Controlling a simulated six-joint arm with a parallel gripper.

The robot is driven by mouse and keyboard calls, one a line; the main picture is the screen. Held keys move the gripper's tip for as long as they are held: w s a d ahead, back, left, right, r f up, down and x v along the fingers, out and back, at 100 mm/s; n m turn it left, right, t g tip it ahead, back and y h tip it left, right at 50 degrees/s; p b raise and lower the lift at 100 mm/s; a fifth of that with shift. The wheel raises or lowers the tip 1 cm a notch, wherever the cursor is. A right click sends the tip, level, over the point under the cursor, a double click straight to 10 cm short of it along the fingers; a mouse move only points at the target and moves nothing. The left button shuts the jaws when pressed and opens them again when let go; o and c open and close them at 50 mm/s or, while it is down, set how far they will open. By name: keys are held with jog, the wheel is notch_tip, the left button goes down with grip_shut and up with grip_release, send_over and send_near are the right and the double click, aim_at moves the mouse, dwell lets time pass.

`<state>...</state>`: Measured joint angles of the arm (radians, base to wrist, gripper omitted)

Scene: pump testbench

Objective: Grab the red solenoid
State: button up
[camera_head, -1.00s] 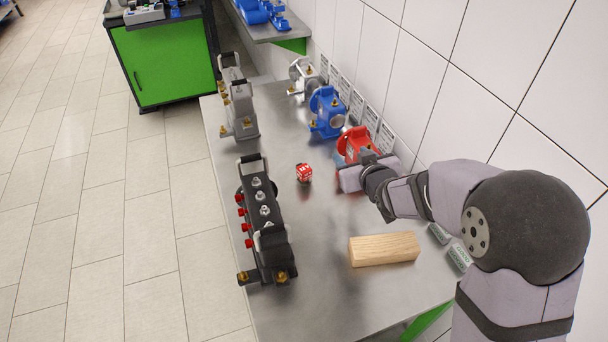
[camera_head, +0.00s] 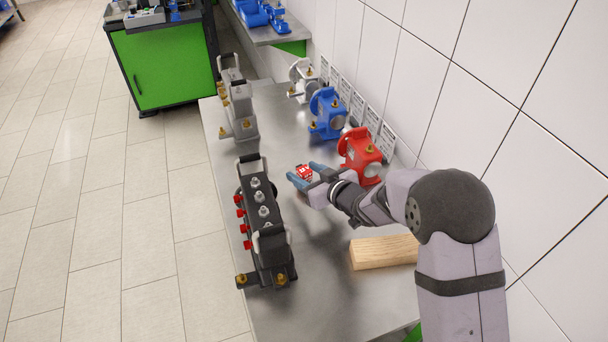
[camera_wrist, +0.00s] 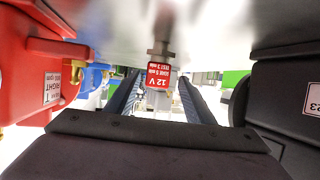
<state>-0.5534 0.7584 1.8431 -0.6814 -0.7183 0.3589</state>
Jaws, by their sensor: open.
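The red solenoid (camera_head: 303,172) is a small red block with white lettering, standing on the metal table. In the wrist view the red solenoid (camera_wrist: 158,75) shows a "12 V" label and a grey metal stem, and it sits between the two fingers. My gripper (camera_head: 306,172) is open, low over the table, with one blue finger on each side of the solenoid. In the wrist view my gripper (camera_wrist: 157,92) shows gaps between fingers and block; I cannot tell whether either finger touches it.
A black manifold block (camera_head: 264,215) with red knobs stands to the left. A red pump (camera_head: 360,153) stands close behind on the right, with a blue pump (camera_head: 327,114) farther back. A wooden block (camera_head: 383,252) lies nearer me. The tiled wall bounds the right side.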

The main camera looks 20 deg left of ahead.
aim_at(301, 168)
jog(key=shift+w+a+f+p, duration=0.1)
jog(key=shift+w+a+p, duration=0.35)
jog(key=shift+a, duration=0.1)
jog(key=shift+p+x, duration=0.6)
jog(key=shift+x, duration=1.4)
jog(key=shift+d, duration=0.1)
jog(key=shift+w, duration=0.1)
grip_shut()
